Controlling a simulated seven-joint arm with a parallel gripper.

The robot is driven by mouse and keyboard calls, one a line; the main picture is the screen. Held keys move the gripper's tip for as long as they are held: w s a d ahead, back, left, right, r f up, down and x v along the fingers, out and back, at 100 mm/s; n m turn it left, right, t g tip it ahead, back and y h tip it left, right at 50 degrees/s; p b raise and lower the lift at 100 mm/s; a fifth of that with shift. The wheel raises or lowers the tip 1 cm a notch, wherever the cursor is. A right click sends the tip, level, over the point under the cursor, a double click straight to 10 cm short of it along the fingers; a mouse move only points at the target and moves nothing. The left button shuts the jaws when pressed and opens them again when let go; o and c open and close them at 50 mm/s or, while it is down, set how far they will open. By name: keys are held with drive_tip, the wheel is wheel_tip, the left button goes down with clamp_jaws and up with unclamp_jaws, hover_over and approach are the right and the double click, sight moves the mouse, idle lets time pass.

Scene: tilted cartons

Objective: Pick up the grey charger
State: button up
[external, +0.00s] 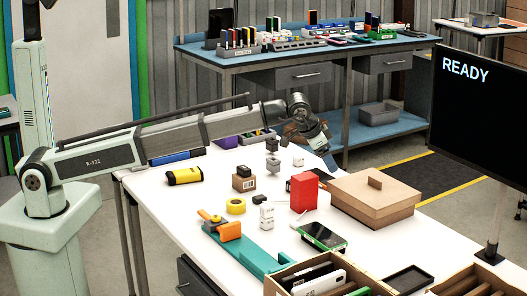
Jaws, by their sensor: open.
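A small grey block (273,164) that looks like the grey charger stands on the white table, left of my gripper. Another grey block (272,145) shows just behind or above it; I cannot tell whether the two touch. Small white blocks stand nearby, one (298,161) to the right and a pair (266,216) closer to the camera. My gripper (318,148) is open near the table's far edge, to the right of the grey blocks. Its fingers are small and dark here, and I see nothing held between them.
A brown labelled box (244,181), a yellow tape roll (236,206), a red box (304,192) and a lidded cardboard box (374,198) stand around. A green phone (323,236) and teal holder (262,262) lie nearer. Open cartons (330,264) fill the front.

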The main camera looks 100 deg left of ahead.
drive_tip(key=s+a+n+g+h, duration=0.1)
drive_tip(key=s+a+n+g, duration=0.15)
drive_tip(key=s+a, duration=0.7)
drive_tip(key=n+g+h, duration=0.2)
drive_tip(key=h, duration=0.1)
approach(273, 166)
drive_tip(key=a+r, duration=0.2)
drive_tip(key=a, duration=0.1)
drive_tip(key=f, duration=0.7)
drive_tip(key=shift+s+f, duration=0.1)
drive_tip(key=shift+s, duration=0.1)
drive_tip(key=shift+w+d+f, duration=0.1)
drive_tip(key=shift+d+f, duration=0.05)
drive_tip(key=shift+f, duration=1.35)
drive_tip(key=shift+w+d+f, duration=0.1)
drive_tip(key=shift+f, duration=1.4)
drive_tip(key=shift+c, duration=0.3)
drive_tip(key=c, duration=1)
drive_tip(key=shift+r, duration=0.1)
